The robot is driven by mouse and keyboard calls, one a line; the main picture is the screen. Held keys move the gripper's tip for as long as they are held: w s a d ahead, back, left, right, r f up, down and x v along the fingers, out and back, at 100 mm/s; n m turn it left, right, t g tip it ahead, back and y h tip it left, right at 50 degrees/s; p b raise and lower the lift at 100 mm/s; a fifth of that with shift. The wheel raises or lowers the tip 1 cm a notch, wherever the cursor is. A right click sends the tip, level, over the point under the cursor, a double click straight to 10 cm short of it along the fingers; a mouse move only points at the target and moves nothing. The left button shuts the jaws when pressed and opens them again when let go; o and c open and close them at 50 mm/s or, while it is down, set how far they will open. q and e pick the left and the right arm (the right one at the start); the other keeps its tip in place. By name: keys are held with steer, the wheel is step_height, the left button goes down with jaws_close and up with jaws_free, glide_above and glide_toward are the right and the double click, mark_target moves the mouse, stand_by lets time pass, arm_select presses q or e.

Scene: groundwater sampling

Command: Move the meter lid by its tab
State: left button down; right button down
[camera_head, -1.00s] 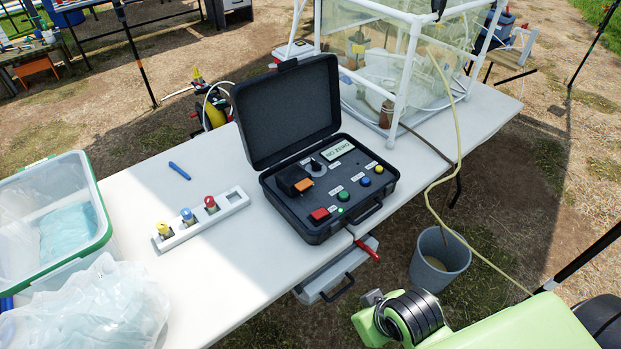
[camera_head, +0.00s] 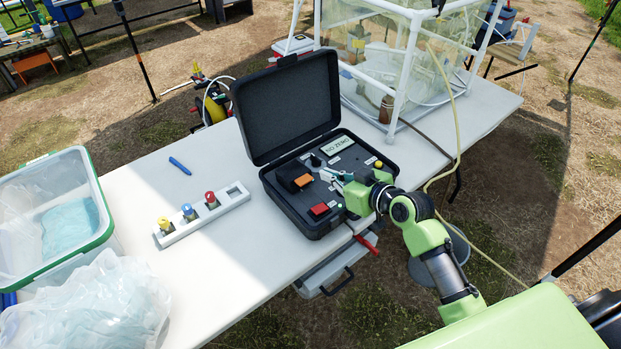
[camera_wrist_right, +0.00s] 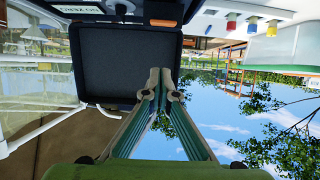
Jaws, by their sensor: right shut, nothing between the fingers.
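The open black meter case (camera_head: 310,222) stands on the white table, its large lid (camera_head: 290,108) raised at the back. On its panel sits a small black meter lid (camera_head: 293,176) with an orange tab (camera_head: 304,181). The right wrist view, upside down, shows the tab (camera_wrist_right: 163,22) at the top, beyond my fingertips. My right gripper (camera_head: 326,174) reaches over the panel from the right. Its fingers (camera_wrist_right: 160,78) are together and empty, to the right of the tab and apart from it. My right arm hides the panel's right part. My left gripper is not in view.
A white rack (camera_head: 205,218) with three coloured-cap vials stands left of the case. A blue pen (camera_head: 180,166) lies behind the rack. A clear bin (camera_head: 60,215) and a plastic bag (camera_head: 90,310) are at the left. A framed clear enclosure (camera_head: 400,55) stands behind right.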

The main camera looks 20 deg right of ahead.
steer(key=p, duration=0.2)
glide_above(297, 178)
steer(key=s+d, duration=0.3)
steer(key=s, duration=0.1)
step_height(297, 178, down, 4)
steer(key=r, duration=0.1)
steer(key=shift+a+f, duration=0.1)
steer(key=shift+f, duration=2.25)
steer(key=f+b, duration=0.1)
steer(key=b, duration=0.2)
steer(key=f+t+b, duration=0.1)
steer(key=b, duration=0.3)
steer(key=s+b, duration=0.1)
steer(key=b, duration=0.3)
steer(key=shift+s+d+f+t+y, duration=0.1)
steer(key=shift+d+f+t+y, duration=0.2)
steer(key=shift+f+t, duration=0.1)
steer(key=shift+s+b, duration=0.1)
steer(key=shift+b, duration=0.5)
steer(key=shift+r, duration=0.1)
